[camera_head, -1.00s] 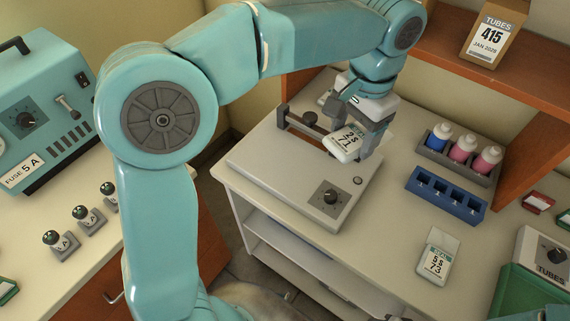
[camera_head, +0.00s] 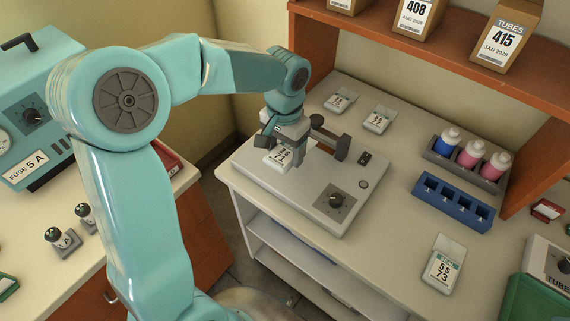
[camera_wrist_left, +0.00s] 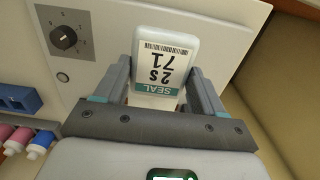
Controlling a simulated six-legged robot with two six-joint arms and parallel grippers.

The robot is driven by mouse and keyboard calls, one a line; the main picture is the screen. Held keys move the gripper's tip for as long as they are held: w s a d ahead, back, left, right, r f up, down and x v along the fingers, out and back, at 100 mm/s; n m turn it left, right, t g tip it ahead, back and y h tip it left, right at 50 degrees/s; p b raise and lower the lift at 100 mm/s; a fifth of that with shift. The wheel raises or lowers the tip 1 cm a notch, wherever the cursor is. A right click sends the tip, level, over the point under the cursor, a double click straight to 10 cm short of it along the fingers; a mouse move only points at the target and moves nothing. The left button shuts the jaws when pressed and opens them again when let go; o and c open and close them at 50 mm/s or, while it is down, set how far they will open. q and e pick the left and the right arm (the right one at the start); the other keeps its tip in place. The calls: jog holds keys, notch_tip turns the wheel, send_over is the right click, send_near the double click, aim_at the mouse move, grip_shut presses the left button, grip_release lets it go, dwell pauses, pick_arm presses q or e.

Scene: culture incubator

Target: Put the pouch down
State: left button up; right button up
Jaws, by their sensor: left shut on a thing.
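A white pouch (camera_head: 276,161) labelled 2S 71 is in my left gripper (camera_head: 288,147), over the left part of the flat grey sealer (camera_head: 312,207). In the left wrist view the pouch (camera_wrist_left: 163,60) sits between the two fingers, its SEAL label facing the camera. The left gripper is shut on it. I cannot tell whether the pouch touches the sealer's top. The sealer's dark bar stands just right of the gripper, and its knob (camera_head: 335,201) is at the front right. My right gripper is not in view.
Two pouches (camera_head: 341,101) (camera_head: 379,119) lie on the bench behind the sealer. Another pouch (camera_head: 443,265), labelled 5S 73, lies at the front right. A blue rack (camera_head: 453,202) and a grey rack of bottles (camera_head: 467,164) stand right. Bare bench lies between sealer and blue rack.

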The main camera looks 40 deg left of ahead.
aim_at(284, 153)
pick_arm(q)
notch_tip(284, 153, down, 6)
jog(key=shift+f, duration=0.1)
dwell(0.4)
jog(key=shift+f, duration=0.15)
jog(key=o, duration=1)
jog(key=shift+o, duration=0.2)
notch_tip(284, 153, up, 12)
jog(key=shift+r, duration=0.25)
